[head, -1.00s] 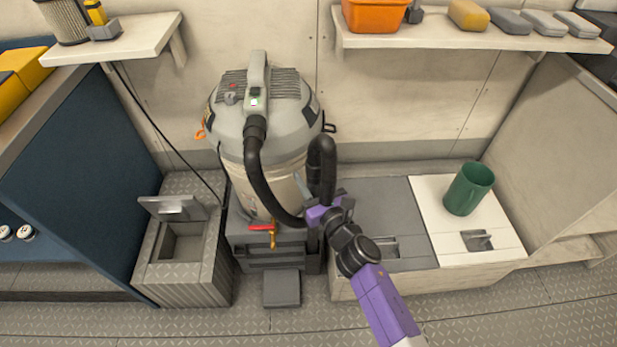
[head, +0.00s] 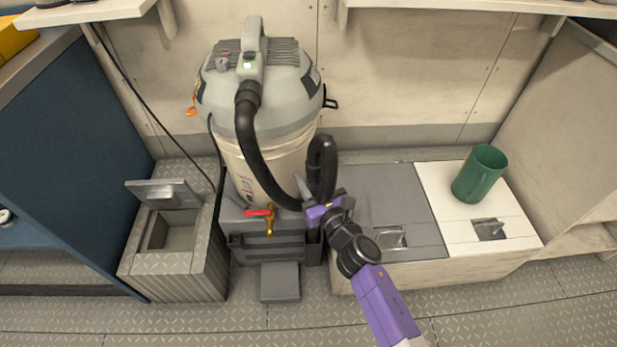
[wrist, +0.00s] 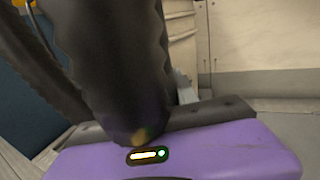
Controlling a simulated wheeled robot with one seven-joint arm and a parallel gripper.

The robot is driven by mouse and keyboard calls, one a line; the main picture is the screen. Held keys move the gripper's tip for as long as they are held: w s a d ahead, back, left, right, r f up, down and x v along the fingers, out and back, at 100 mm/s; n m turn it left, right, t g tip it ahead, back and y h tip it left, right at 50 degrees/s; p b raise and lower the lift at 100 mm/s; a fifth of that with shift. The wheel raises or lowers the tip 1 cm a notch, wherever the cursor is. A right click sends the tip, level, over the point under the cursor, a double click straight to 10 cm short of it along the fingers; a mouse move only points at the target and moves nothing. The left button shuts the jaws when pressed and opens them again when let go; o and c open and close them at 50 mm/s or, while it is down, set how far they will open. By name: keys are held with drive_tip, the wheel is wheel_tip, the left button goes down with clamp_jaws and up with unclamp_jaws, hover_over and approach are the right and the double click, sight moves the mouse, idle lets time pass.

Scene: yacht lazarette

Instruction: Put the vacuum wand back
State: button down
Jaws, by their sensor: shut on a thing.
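In the wrist view the dark ribbed tube (wrist: 110,60) crosses close in front of my purple gripper (wrist: 140,132). A small grey pointed piece (head: 302,187) shows by the grip. The fingertips are mostly hidden.
An open box (head: 170,240) with a raised lid stands at left. A red-handled brass tap (head: 268,218) is on the vacuum's base. Shelves (head: 85,12) overhang the back wall.

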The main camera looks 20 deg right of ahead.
drive_tip(key=shift+f+b, duration=2.15)
drive_tip(key=shift+f, duration=0.15)
drive_tip(key=shift+f+b, duration=1.25)
drive_tip(key=shift+b, duration=0.05)
drive_tip(key=c, duration=0.9)
unclamp_jaws()
drive_tip(key=shift+o, duration=0.2)
drive_tip(key=shift+f, duration=0.15)
drive_tip(key=shift+s, duration=0.1)
